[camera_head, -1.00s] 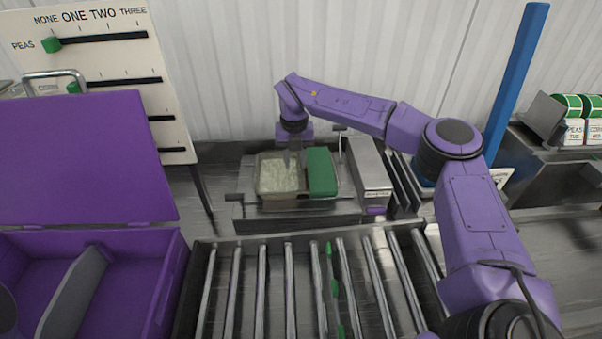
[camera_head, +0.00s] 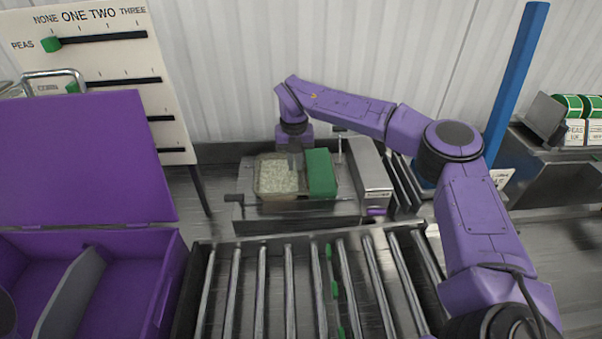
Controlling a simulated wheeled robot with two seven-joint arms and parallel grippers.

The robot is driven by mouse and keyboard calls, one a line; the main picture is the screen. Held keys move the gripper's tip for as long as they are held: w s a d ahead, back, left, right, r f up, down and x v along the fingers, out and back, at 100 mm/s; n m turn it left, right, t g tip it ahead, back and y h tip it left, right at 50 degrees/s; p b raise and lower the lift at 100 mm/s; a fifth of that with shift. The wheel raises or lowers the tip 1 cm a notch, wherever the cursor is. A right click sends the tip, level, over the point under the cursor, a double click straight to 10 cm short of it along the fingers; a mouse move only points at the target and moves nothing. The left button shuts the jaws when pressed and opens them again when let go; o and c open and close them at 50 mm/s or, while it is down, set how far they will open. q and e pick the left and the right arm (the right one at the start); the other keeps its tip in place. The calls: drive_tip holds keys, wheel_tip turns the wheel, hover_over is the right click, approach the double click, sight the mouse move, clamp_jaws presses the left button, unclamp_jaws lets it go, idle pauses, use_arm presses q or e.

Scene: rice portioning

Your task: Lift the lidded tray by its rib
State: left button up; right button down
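The tray (camera_head: 277,195) sits on a metal stand behind the rollers. Its left part shows a pale, speckled surface, and a green block (camera_head: 320,173) covers its right part. My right gripper (camera_head: 295,163) points down at the tray between the pale part and the green block. The fingers look close together, but they are too small to tell whether they are shut or hold a rib. The rib itself cannot be made out. My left gripper is not in view.
A roller conveyor (camera_head: 262,290) lies in front of the stand. A purple open box (camera_head: 150,262) is at the left, below a board with sliders (camera_head: 120,45). A grey metal box (camera_head: 370,168) stands right of the tray. A blue post (camera_head: 515,75) rises at the right.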

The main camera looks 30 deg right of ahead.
sight(295, 165)
drive_tip(key=shift+r, duration=0.15)
idle(0.4)
drive_tip(key=shift+r+p, duration=0.4)
drive_tip(key=shift+r, duration=0.05)
drive_tip(key=shift+w+r+p, duration=0.2)
drive_tip(key=shift+r+p, duration=0.3)
drive_tip(key=shift+r, duration=0.1)
drive_tip(key=shift+s+r+p, duration=0.1)
drive_tip(key=shift+r+p, duration=0.5)
drive_tip(key=shift+r, duration=0.45)
